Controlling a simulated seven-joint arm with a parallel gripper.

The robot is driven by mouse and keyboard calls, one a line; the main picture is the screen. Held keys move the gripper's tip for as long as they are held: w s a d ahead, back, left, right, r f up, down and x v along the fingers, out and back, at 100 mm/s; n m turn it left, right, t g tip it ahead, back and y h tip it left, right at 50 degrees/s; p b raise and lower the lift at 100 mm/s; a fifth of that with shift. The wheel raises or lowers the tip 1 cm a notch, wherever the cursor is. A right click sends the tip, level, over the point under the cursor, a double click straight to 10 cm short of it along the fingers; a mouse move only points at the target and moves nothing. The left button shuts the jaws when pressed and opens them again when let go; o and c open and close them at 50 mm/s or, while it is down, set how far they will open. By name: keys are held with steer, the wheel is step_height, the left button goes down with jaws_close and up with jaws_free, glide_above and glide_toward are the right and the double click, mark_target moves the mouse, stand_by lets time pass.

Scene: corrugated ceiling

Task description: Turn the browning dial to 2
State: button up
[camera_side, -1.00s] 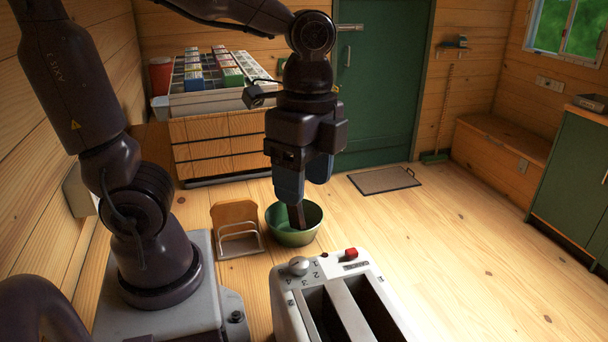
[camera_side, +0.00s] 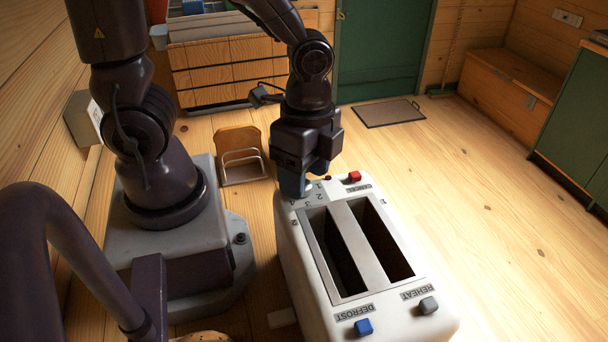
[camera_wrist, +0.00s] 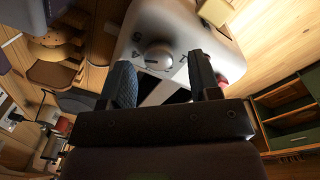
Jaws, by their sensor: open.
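The white toaster (camera_side: 296,245) stands on the wooden surface in the side view, with two long slots and printed numbers at its far left corner. The browning dial (camera_wrist: 158,57) is a round pale grey knob in the wrist view, with numbers printed around it. I cannot read its setting for sure. My gripper (camera_side: 302,188) is low over that corner and hides the dial in the side view. In the wrist view my gripper (camera_wrist: 162,78) is open, its two dark fingers apart, one to each side of the dial. I cannot tell whether either finger touches it.
A red cancel button (camera_side: 354,177) is close to the right of my gripper. A blue defrost button (camera_side: 363,327) and a grey reheat button (camera_side: 428,305) are at the near end. A wooden-backed wire rack (camera_side: 242,160) stands behind left. The floor at right is clear.

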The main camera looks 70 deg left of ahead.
steer(key=shift+f, duration=0.6)
steer(key=c, duration=0.9)
steer(key=shift+n, duration=0.8)
steer(key=shift+c, duration=0.2)
steer(key=o, duration=0.9)
steer(key=shift+o, duration=0.2)
steer(key=shift+r, duration=0.1)
